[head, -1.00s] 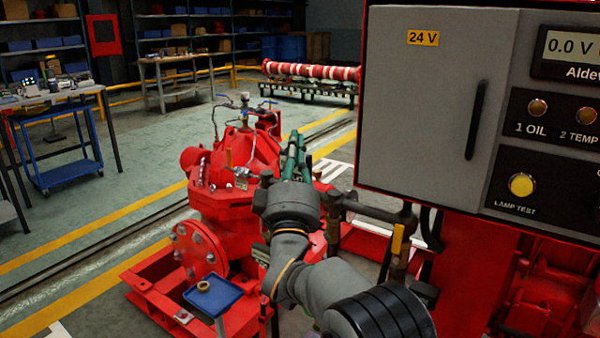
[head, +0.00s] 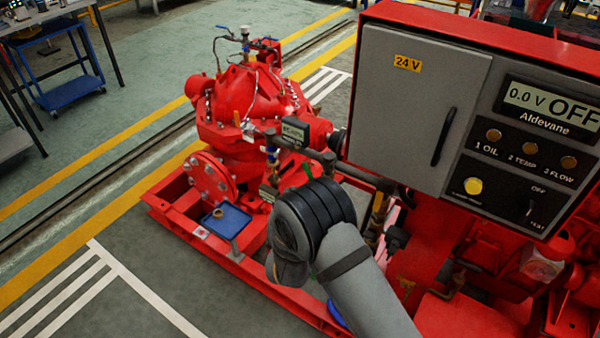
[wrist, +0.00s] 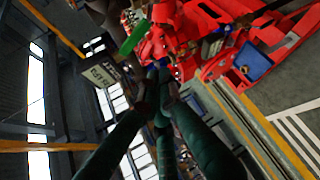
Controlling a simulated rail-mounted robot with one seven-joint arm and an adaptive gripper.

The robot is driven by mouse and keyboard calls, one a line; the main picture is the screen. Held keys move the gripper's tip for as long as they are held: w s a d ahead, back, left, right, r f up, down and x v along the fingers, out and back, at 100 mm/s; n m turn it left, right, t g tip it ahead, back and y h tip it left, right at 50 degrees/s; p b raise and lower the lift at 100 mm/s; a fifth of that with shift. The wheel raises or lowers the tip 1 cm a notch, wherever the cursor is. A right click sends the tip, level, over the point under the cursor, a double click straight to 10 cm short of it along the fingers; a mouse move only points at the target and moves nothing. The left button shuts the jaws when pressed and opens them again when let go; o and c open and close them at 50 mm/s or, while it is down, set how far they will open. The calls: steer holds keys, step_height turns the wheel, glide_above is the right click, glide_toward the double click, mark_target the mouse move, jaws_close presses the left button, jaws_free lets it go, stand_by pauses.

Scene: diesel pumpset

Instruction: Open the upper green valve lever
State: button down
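A bright green lever (wrist: 133,37) shows in the wrist view, up and left of my fingertips, beside a dark pipe. My gripper (wrist: 158,82) has dark green fingers that converge with their tips together. Nothing shows between them, and a gap in the picture separates them from the lever. In the head view a small green piece (head: 308,169) shows just above my dark wrist joint; I cannot tell whether it is the lever. My fingers are hidden behind my arm there. I cannot tell the lever's height in the stack or its exact angle.
A display box (head: 295,131) on the pipework also shows in the wrist view (wrist: 101,73). The red pump (head: 240,95) stands behind the pipes. A grey control cabinet (head: 410,125) stands at the right. A blue tray (head: 227,221) is at the left. Open floor lies at the lower left.

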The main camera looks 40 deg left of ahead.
mark_target(313, 176)
steer(key=w+a+f+p, duration=0.1)
steer(key=w+a+p, duration=0.2)
steer(key=w, duration=0.4)
steer(key=shift+w+n+p, duration=0.2)
steer(key=shift+n+p, duration=0.15)
steer(key=shift+n, duration=0.05)
steer(key=shift+d, duration=0.1)
stand_by(0.4)
steer(key=shift+s+b, duration=0.1)
steer(key=shift+b, duration=0.4)
